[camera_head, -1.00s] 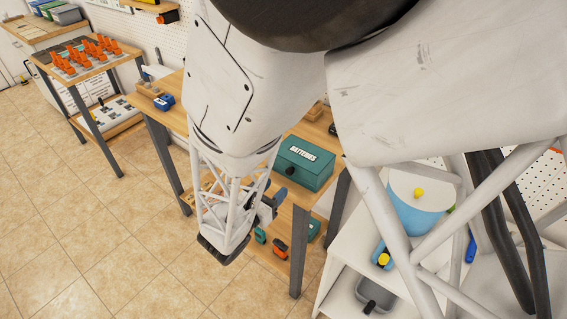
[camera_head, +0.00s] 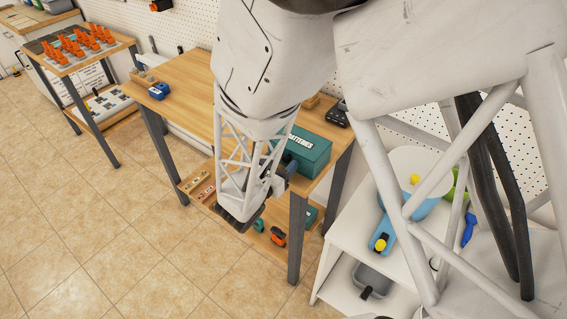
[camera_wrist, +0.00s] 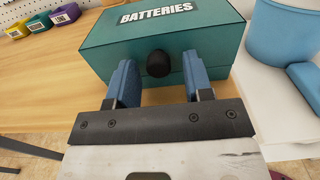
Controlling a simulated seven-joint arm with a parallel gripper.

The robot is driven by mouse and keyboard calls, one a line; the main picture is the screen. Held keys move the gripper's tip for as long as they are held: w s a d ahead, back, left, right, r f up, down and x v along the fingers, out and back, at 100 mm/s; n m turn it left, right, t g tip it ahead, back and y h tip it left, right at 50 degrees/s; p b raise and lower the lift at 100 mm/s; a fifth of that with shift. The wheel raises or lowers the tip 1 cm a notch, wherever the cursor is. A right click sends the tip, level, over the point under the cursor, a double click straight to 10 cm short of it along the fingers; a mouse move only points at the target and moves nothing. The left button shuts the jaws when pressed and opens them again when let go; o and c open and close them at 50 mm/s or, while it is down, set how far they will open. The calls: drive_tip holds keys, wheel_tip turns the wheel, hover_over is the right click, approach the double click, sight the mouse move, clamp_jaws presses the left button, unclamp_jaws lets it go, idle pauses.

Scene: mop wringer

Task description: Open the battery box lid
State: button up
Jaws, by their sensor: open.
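The battery box (camera_wrist: 200,30) is teal with a white "BATTERIES" label and a round black knob (camera_wrist: 158,63) on its front. In the wrist view it stands on the wooden table, and its lid looks closed. My gripper (camera_wrist: 158,82) is open, its two blue fingers pointing at the box front, one on each side of the knob. I cannot tell whether the fingers touch the box. In the head view the box (camera_head: 308,150) is partly hidden behind my arm, and the knob is hidden.
The wooden table (camera_head: 190,75) holds a small blue item (camera_head: 158,91) at its far left end. A white shelf unit (camera_head: 345,225) with a light blue bucket (camera_head: 425,205) stands to the right. The tiled floor in front is clear.

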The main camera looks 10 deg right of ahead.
clamp_jaws()
idle(0.3)
drive_tip(key=shift+r, duration=0.1)
